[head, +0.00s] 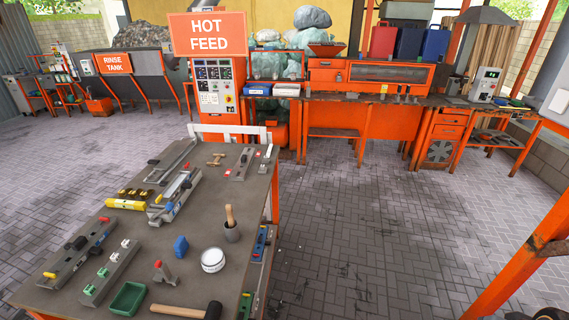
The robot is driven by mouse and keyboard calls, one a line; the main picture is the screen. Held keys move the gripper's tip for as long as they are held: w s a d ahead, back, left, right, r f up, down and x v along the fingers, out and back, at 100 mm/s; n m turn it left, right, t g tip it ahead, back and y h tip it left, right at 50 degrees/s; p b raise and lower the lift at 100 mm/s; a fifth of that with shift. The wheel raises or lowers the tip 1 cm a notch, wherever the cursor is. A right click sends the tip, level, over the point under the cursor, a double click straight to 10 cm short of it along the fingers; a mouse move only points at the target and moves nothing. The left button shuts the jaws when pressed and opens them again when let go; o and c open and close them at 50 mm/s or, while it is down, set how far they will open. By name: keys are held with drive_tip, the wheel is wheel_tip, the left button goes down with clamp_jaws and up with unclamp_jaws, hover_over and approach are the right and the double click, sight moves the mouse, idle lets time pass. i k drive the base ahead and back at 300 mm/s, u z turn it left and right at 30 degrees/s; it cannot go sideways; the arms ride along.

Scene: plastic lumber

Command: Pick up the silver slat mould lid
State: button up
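I cannot tell for sure which piece is the silver slat mould lid. A long silver-grey bar with a dark knob (172,158) lies at the back left of the grey-topped table (205,208). A larger silver mould-like assembly (175,196) with a dark knob and a blue mark lies near the middle of the table. Two more long grey pieces lie at the front left, one with a black knob and yellow end (82,252), one with green and white blocks (112,270). My gripper is not in view.
Open paved floor (360,220) lies right of the table.

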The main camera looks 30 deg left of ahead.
sight(244, 161)
drive_tip(key=u, duration=0.1)
drive_tip(key=i, duration=1.15)
drive_tip(key=u, duration=0.65)
drive_tip(key=i, duration=1.75)
drive_tip(key=u, duration=1.85)
drive_tip(key=i, duration=1)
drive_tip(key=u, duration=0.95)
